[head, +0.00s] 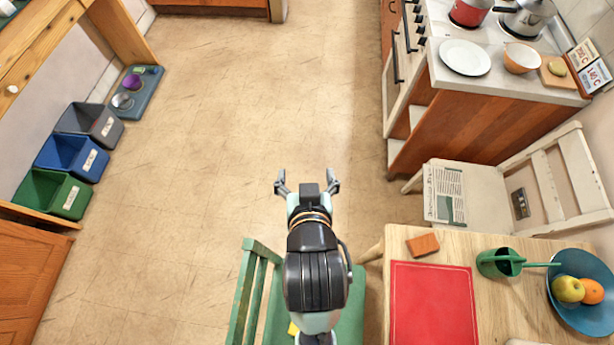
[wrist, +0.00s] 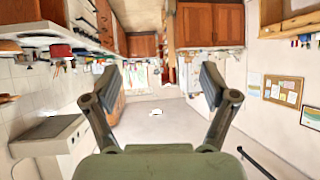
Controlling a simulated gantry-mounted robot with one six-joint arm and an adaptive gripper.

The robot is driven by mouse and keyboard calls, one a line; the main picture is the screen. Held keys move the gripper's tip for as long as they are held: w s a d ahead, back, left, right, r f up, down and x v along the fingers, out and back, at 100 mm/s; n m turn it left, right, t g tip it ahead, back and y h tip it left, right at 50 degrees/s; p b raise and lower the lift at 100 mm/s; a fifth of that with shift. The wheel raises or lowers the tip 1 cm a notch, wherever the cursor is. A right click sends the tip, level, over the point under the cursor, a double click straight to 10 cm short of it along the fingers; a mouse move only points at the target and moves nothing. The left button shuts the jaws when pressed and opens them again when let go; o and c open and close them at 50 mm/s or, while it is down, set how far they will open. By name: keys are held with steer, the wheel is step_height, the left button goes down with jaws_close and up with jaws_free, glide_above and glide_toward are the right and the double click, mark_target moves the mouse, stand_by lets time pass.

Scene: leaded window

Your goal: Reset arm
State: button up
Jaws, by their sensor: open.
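My gripper (head: 307,178) is in the lower middle of the head view, over the bare floor just beyond the green chair. Its fingers are spread apart with nothing between them. In the wrist view my gripper (wrist: 160,80) also shows open and empty, facing across the room towards cabinets at the far end. My arm runs up from the bottom edge of the head view, above the green chair (head: 250,290), and hides part of its seat.
A wooden table (head: 490,290) with a red mat (head: 432,305), a watering can (head: 500,263) and a blue fruit bowl (head: 575,262) stands at right. A white chair (head: 490,190) and stove counter (head: 500,90) lie beyond. Bins (head: 75,155) line the left wall. Mid-floor is clear.

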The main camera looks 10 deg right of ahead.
steer(key=shift+n+t+y, duration=0.4)
steer(key=shift+n+t, duration=0.2)
steer(key=shift+n, duration=0.1)
steer(key=a+r, duration=0.1)
steer(key=s+a+r, duration=0.1)
steer(key=a, duration=0.1)
steer(key=shift+s+r, duration=0.3)
steer(key=shift+r, duration=0.1)
step_height(320, 180, up, 27)
steer(key=p, duration=2.7)
steer(key=shift+d, duration=0.15)
steer(key=shift+o, duration=0.4)
steer(key=shift+f, duration=0.3)
